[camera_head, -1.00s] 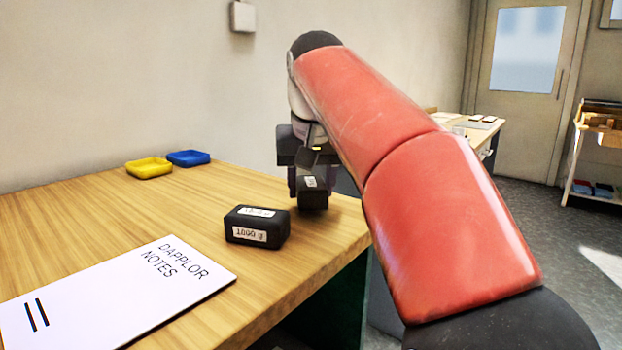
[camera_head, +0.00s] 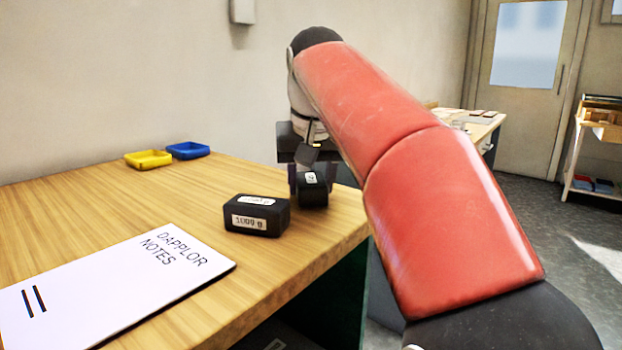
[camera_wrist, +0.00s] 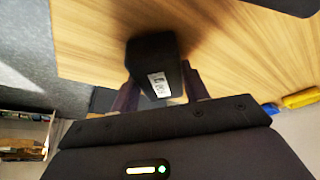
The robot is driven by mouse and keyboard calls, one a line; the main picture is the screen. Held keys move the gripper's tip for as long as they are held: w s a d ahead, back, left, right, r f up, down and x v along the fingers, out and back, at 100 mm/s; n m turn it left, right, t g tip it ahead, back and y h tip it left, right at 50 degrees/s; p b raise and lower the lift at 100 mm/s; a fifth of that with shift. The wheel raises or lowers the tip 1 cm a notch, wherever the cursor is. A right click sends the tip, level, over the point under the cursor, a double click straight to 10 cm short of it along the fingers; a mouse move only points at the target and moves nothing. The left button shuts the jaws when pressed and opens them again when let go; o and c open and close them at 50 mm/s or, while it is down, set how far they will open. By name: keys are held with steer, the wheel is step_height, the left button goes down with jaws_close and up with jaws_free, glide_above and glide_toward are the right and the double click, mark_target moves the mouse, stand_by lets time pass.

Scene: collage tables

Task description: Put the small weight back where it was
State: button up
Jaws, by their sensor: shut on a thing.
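My gripper (camera_head: 311,180) is shut on a small black weight (camera_head: 313,195) with a white label, near the right edge of the wooden table. In the wrist view the same weight (camera_wrist: 152,60) sits between the two fingers, its label partly unreadable. I cannot tell whether its underside touches the tabletop. A larger black weight (camera_head: 256,219) labelled 1000 g stands on the table just left of my gripper, close to the held one. My red arm covers the area to the right.
The wooden table (camera_head: 130,205) carries a white sheet reading DAPPLOR NOTES (camera_head: 120,285) at front left. A yellow tray (camera_head: 148,159) and a blue tray (camera_head: 188,150) stand at the back. The tabletop between them is clear. Another table (camera_head: 480,125) and a shelf (camera_head: 600,150) stand farther right.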

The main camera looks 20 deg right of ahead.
steer(key=shift+f, duration=0.25)
steer(key=o, duration=1.4)
